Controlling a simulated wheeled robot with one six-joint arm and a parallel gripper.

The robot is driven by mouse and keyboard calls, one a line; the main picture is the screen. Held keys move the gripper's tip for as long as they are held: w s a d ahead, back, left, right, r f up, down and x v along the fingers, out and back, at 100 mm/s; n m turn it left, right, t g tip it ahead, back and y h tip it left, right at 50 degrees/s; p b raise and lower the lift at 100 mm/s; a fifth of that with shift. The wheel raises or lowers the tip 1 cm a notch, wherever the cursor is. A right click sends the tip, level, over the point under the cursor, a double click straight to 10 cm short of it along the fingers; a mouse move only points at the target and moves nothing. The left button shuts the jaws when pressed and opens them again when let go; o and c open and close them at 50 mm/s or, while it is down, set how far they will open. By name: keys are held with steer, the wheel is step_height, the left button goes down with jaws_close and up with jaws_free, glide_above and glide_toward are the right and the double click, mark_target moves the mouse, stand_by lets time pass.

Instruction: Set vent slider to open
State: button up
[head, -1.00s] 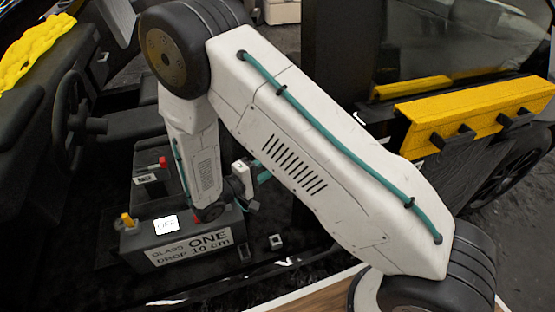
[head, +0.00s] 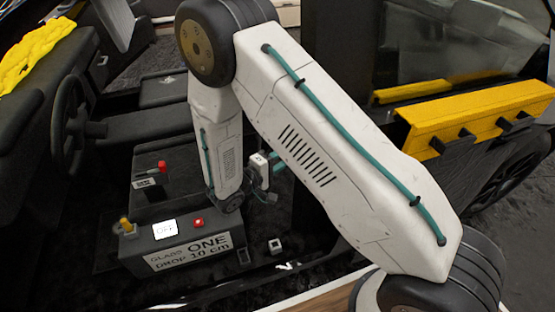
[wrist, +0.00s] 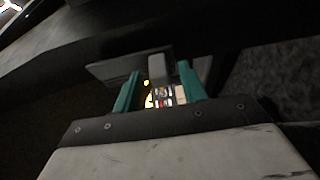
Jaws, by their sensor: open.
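No part in view is clearly marked as the vent slider. In the wrist view, a grey upright tab (wrist: 157,66) stands in front of a dark flat plate (wrist: 118,67); I cannot tell whether this is the slider. My gripper (wrist: 158,88) is open, its teal fingers on either side of the tab's lower end, and contact is unclear. In the head view my gripper (head: 273,172) is small and partly hidden by my arm, right of the control box (head: 192,243). A small red-topped lever (head: 162,167) stands behind that box.
A steering wheel (head: 70,130) is at left. A yellow padded bar (head: 475,118) lines the door at right. A dark pillar (head: 335,90) stands behind my arm.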

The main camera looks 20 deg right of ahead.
jaws_close()
step_height(320, 180, up, 8)
steer(key=shift+w, duration=0.1)
steer(key=shift+c, duration=0.3)
jaws_free()
steer(key=shift+r, duration=0.1)
steer(key=shift+o, duration=0.3)
steer(key=shift+a, duration=0.1)
steer(key=v, duration=0.7)
steer(key=shift+s+a, duration=0.2)
steer(key=shift+a, duration=0.05)
